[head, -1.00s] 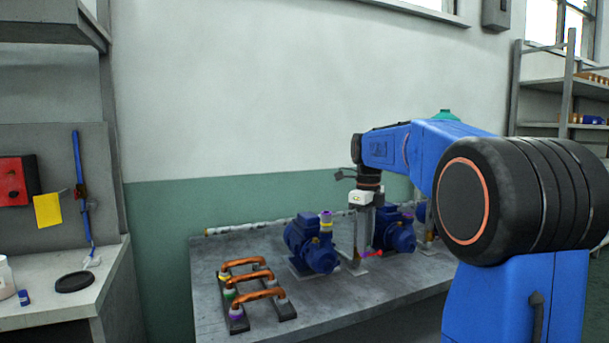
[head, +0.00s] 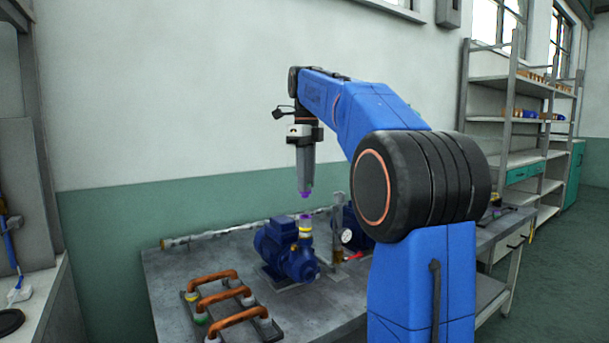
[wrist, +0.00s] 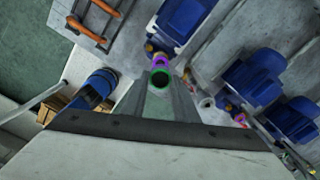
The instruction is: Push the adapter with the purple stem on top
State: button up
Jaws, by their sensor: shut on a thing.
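My gripper (head: 304,182) points straight down above the left blue pump (head: 285,248) and is shut on a small adapter. The adapter's purple end (head: 304,194) shows just below the fingertips; its upper part is hidden by the fingers. In the wrist view a green ring with a dark hole (wrist: 160,78) shows at the fingertips. The pump's upright port has a purple top (head: 305,217) over a pale and yellow-banded neck (head: 305,231). A clear gap separates the held adapter from this port. In the wrist view a purple ring (wrist: 160,59) shows just beyond the green one.
A rack of curved copper handles (head: 220,300) lies at the bench's front left. A round white gauge (head: 346,236) and a red lever (head: 353,256) are right of the pump, with a second blue pump (head: 350,218) behind them. A pale pipe (head: 215,238) runs along the bench's back.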

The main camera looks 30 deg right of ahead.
jog(key=shift+f, duration=2.45)
jog(key=shift+f, duration=0.7)
jog(key=o, duration=1.1)
jog(key=shift+o, duration=0.2)
jog(key=shift+r, duration=3)
jog(key=shift+r, duration=0.1)
jog(key=shift+r, duration=3.65)
